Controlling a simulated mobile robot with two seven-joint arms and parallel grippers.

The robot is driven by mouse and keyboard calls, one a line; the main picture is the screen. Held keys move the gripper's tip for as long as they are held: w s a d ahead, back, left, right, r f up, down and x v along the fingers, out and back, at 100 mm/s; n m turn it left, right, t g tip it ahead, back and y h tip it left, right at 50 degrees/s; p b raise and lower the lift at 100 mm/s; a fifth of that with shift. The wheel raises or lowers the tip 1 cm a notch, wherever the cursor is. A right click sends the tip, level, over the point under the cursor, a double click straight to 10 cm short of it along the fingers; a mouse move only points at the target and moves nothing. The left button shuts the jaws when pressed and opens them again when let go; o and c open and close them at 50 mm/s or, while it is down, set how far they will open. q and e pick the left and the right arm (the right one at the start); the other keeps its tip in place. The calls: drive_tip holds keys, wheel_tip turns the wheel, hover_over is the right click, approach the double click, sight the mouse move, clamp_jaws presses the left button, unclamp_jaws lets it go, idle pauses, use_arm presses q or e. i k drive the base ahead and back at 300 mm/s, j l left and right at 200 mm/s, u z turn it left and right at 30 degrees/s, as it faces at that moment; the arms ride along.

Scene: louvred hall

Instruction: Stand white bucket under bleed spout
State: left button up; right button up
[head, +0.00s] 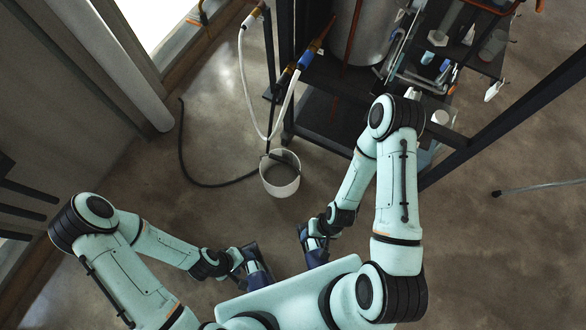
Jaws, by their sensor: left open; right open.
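The white bucket (280,181) stands upright on the floor, open end up, beside the dark rack. A thin dark pipe comes down to its rim, and a dark piece crosses its mouth; I cannot tell whether this is the bleed spout. A valve with a blue body (306,59) and an orange end sits above on the rack, with a white hose (247,85) looping below it. My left gripper (259,268) is open and empty, nearer to me than the bucket. My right gripper (313,247) is open and empty, below and right of the bucket. Neither touches it.
A black hose (208,185) curves over the floor left of the bucket. The dark rack (322,112) holds a metal tank (362,32). Shelves with small items and a dark diagonal beam (505,122) stand right. The floor left of the bucket is otherwise clear.

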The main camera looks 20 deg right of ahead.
sight(280, 170)
drive_tip(key=k+l+z, duration=0.1)
drive_tip(key=k+l, duration=0.35)
drive_tip(key=i+l+u, duration=0.15)
drive_tip(key=u, duration=0.3)
drive_tip(key=i+l+u, duration=0.25)
drive_tip(key=u, duration=0.2)
drive_tip(key=i+l+u, duration=0.15)
drive_tip(key=l+u, duration=0.15)
drive_tip(key=u, duration=0.15)
